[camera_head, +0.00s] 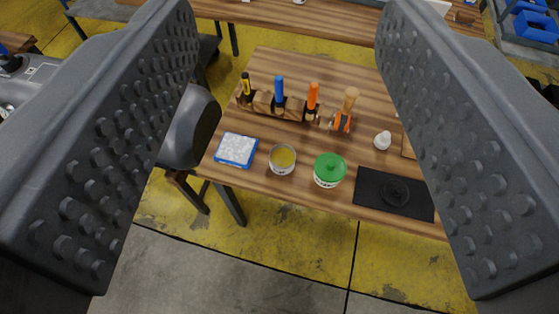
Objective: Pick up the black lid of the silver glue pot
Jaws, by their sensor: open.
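My gripper (285,25) is open and empty, with its two dark, knobbed fingers large at the left and right of the view. Between and beyond them stands a wooden table. A round black lid (396,193) with a knob lies on a black mat (371,187) near the table's front edge, at the right. The lid is apart from my gripper, close to the inner edge of the right finger in the picture. The silver glue pot (282,160) stands uncovered to the left, with yellow-brown contents showing. The right end of the table is hidden by my right finger.
A pot with a green lid (329,169) stands between the silver pot and the mat. A blue-framed pad (236,149) lies at left. A wooden rack (270,106) with several coloured-handled tools stands behind. A white object (382,140) sits behind the mat.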

